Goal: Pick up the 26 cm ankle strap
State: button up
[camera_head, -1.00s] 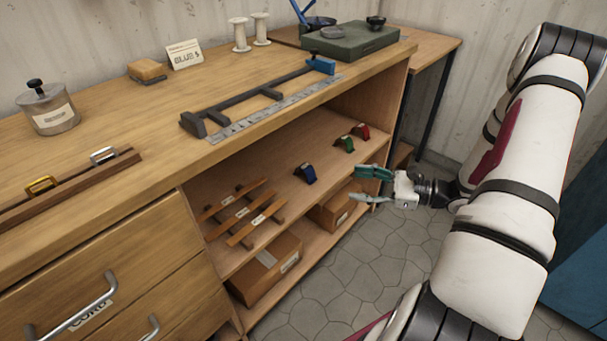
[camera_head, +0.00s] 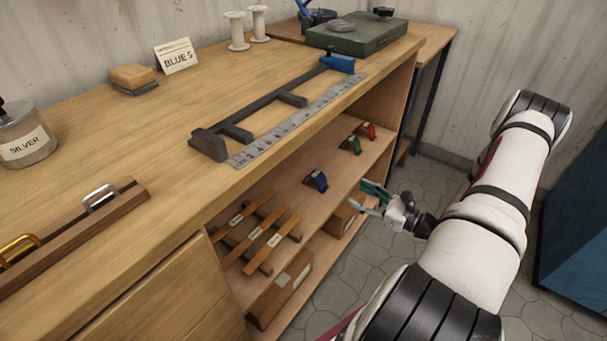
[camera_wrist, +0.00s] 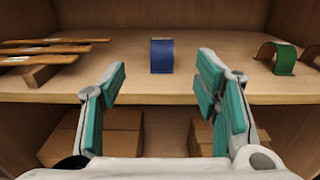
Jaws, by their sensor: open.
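Three long brown straps (camera_head: 247,238) with small white labels lie side by side across supports on the shelf; I cannot read a 26 cm mark on any. Their ends show at the left in the wrist view (camera_wrist: 55,48). A blue curved band (camera_head: 316,181) stands on the shelf to their right; it is centred in the wrist view (camera_wrist: 162,57). A green band (camera_head: 351,145) and a red band (camera_head: 369,131) stand farther along. My gripper (camera_head: 363,198) is open and empty in front of the shelf, its teal fingers either side of the blue band in the wrist view (camera_wrist: 160,85), short of it.
The worktop (camera_head: 110,150) overhangs the shelf (camera_head: 335,205). It carries a ruler (camera_head: 300,118) beside a dark clamp-like tool, a buckle rail (camera_head: 75,240) and a silver tin (camera_head: 25,140). Cardboard boxes (camera_head: 280,290) stand below the shelf.

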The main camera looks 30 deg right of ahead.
jog(key=b, duration=0.2)
send_near(321, 178)
jog(key=x, duration=0.2)
jog(key=r+x, duration=0.1)
jog(key=x, duration=0.2)
jog(key=shift+a, duration=0.1)
jog(key=w, duration=0.1)
jog(key=w+a+b, duration=0.1)
jog(key=w+f, duration=0.1)
jog(key=w, duration=0.1)
jog(key=shift+a+f, duration=0.15)
jog(key=shift+w+a, duration=0.1)
jog(key=shift+w, duration=0.35)
jog(key=c, duration=1)
